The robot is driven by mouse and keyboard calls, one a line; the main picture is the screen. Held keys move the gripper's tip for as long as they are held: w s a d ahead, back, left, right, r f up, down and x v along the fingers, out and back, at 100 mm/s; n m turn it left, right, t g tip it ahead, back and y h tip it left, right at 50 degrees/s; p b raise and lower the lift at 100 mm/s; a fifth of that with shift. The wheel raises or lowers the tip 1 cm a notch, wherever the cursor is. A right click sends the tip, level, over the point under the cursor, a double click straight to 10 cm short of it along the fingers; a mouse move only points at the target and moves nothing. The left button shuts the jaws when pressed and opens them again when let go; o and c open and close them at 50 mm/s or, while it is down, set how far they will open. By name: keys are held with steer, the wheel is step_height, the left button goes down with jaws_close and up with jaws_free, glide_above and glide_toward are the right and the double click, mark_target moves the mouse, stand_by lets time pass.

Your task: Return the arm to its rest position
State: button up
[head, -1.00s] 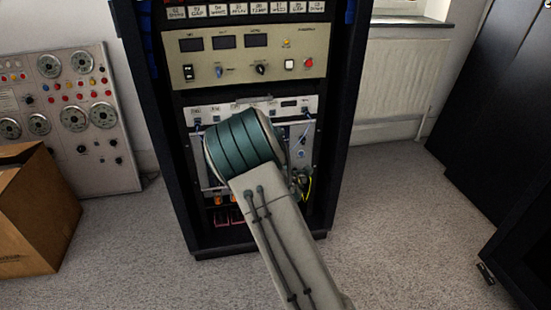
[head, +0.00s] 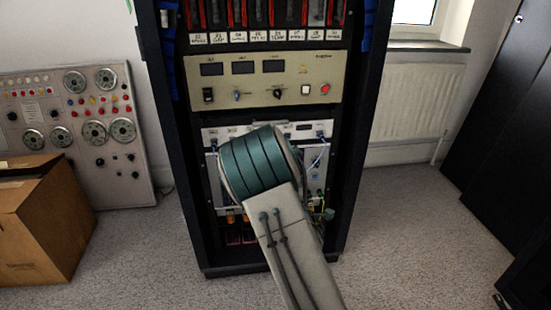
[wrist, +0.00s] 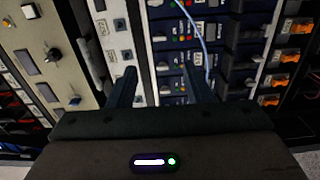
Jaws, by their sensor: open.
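My arm (head: 285,230) reaches up from the bottom of the head view, with its teal-banded joint in front of the rack's middle. My gripper is hidden behind that joint in the head view. In the wrist view my gripper (wrist: 162,82) shows two dark fingers spread apart, with nothing between them. The fingers point at the rack's lower panels, which fill the background. I cannot tell how far the fingertips are from the panels.
The black equipment rack (head: 365,120) stands ahead, with a beige control panel (head: 265,80) above my arm. A cardboard box (head: 40,225) and a gauge panel (head: 80,130) are at left. A radiator (head: 412,100) is behind at right. Grey floor (head: 410,230) is clear at right.

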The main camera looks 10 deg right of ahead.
steer(key=s+d+r+m+g+h+p, duration=0.1)
steer(key=s+r+m+g+p, duration=0.4)
steer(key=r+p, duration=0.45)
steer(key=s+d+r+m+g+p, duration=0.15)
steer(key=s+r+m+p, duration=0.25)
steer(key=r+m+p, duration=0.5)
steer(key=s+a+r+m+g+p, duration=0.1)
steer(key=s+r+g+p, duration=0.3)
steer(key=s+r+p, duration=0.4)
steer(key=s+a+r+m+g+y+p, duration=0.1)
steer(key=s+r+p, duration=0.6)
steer(key=s+r, duration=0.9)
steer(key=s+a+m+g, duration=0.1)
steer(key=m+g, duration=0.1)
steer(key=g, duration=0.1)
steer(key=shift+r+g+p, duration=0.35)
